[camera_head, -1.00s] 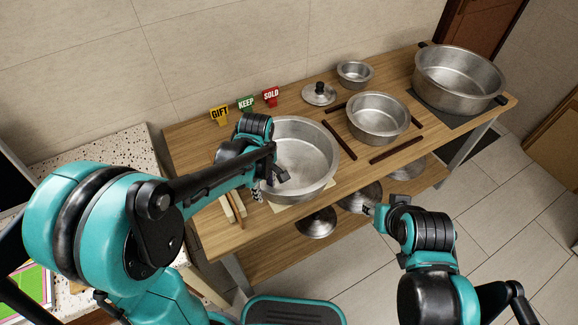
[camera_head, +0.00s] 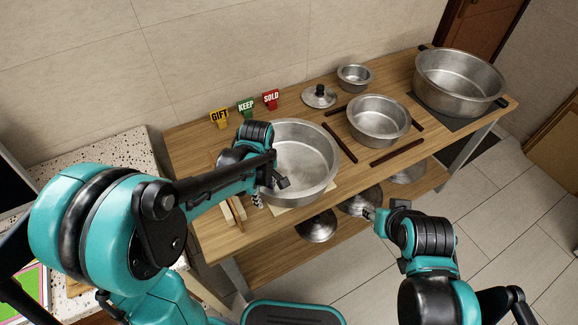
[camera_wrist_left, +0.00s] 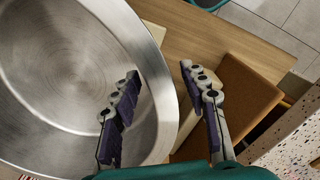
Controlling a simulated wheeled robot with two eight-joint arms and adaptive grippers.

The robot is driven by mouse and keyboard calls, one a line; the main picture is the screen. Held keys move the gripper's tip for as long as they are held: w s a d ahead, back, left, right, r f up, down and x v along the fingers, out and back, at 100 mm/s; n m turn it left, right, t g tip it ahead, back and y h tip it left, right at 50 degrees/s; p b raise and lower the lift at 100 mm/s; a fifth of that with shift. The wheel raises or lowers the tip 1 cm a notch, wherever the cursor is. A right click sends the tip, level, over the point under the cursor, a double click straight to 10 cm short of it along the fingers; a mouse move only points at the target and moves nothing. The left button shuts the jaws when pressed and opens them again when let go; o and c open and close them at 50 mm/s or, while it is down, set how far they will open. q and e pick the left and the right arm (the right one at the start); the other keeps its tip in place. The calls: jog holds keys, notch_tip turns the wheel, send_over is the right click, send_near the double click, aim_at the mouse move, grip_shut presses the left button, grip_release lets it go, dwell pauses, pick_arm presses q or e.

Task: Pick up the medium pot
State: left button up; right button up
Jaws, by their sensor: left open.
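A wide silver pot (camera_head: 310,165) stands at the left part of the wooden table, mid-sized among the pots. A smaller silver pot (camera_head: 378,121) stands right of it between dark strips; no label shows which is the medium one. My left gripper (camera_head: 268,190) is at the wide pot's left front rim. In the left wrist view, my left gripper (camera_wrist_left: 159,70) is open, one finger over the wide pot's (camera_wrist_left: 60,70) inside and the other outside, the rim between them. Contact cannot be told. My right gripper (camera_head: 371,213) is before the table's front edge, its fingers too small to judge.
A large pot (camera_head: 459,82) stands at the right end on a dark mat. A small pot (camera_head: 355,77) and a lid (camera_head: 319,96) are at the back. Lids (camera_head: 317,227) lie on the lower shelf.

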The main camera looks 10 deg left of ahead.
pick_arm(q)
jog(key=shift+c, duration=0.2)
grip_shut()
jog(key=shift+r, duration=0.1)
